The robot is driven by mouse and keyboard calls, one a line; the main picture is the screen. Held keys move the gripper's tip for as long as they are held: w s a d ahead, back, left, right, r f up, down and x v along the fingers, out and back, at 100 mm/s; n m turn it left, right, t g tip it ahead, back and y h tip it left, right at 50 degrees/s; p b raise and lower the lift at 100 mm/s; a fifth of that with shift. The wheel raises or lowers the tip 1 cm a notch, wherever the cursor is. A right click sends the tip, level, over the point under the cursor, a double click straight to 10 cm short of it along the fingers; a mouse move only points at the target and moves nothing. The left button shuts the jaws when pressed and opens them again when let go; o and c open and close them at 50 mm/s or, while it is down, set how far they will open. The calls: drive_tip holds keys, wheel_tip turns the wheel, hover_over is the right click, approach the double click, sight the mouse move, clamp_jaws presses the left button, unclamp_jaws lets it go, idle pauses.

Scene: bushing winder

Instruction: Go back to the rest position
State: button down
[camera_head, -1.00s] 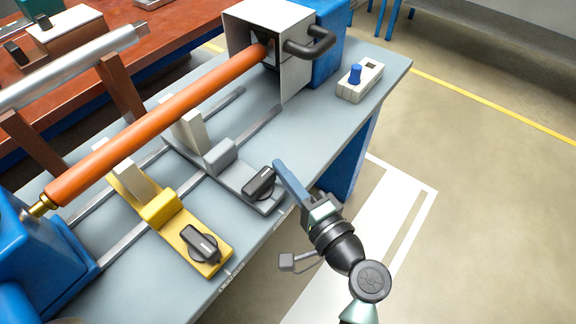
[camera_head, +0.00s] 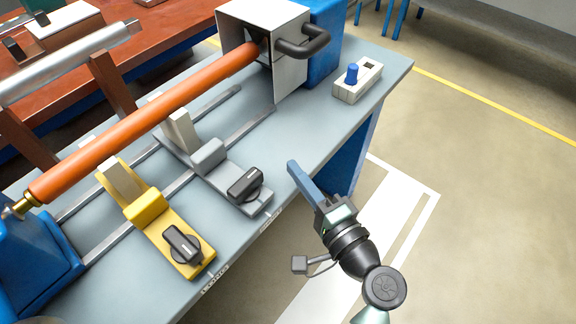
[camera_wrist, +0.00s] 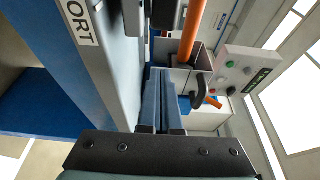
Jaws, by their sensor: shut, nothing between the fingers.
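My gripper (camera_head: 293,166) is in the head view at the front edge of the winder bench, its blue fingers together and empty, pointing up and left. In the wrist view the two blue fingers (camera_wrist: 160,84) lie side by side in the middle. A grey support with a black knob (camera_head: 245,184) is on the bench to the left of my fingertips, apart from them. The yellow support with its black knob (camera_head: 182,244) stands further left and nearer.
An orange bar (camera_head: 150,120) spans from the blue left block to the white housing (camera_head: 290,62) with a black handle. A small box with a blue knob (camera_head: 353,74) sits at the bench's far right. The floor (camera_head: 480,190) right of the bench is clear.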

drive_tip(key=v, duration=0.7)
drive_tip(key=w+a+r+n+t+h, duration=0.1)
drive_tip(key=w+r+n+h, duration=0.15)
drive_tip(key=r, duration=0.55)
drive_tip(key=w+a+r+n+t+h, duration=0.1)
drive_tip(key=w+r+n+t, duration=0.2)
drive_tip(key=r, duration=0.5)
drive_tip(key=w+a+r+n+h, duration=0.1)
drive_tip(key=w+r+n, duration=0.25)
drive_tip(key=r, duration=0.45)
drive_tip(key=s+a+r+n+t+h+p, duration=0.1)
drive_tip(key=s+r+t+h, duration=0.4)
drive_tip(key=r, duration=0.9)
drive_tip(key=s+r+n+t+h+p, duration=0.1)
drive_tip(key=s+r+t, duration=0.3)
drive_tip(key=s+r, duration=0.7)
drive_tip(key=w+r+p, duration=0.2)
drive_tip(key=r+p, duration=0.8)
drive_tip(key=r, duration=0.1)
drive_tip(key=w+r+p, duration=0.2)
drive_tip(key=r+p, duration=0.8)
drive_tip(key=r, duration=0.2)
drive_tip(key=shift+g+p, duration=0.3)
drive_tip(key=shift+p, duration=0.05)
drive_tip(key=shift+y, duration=0.25)
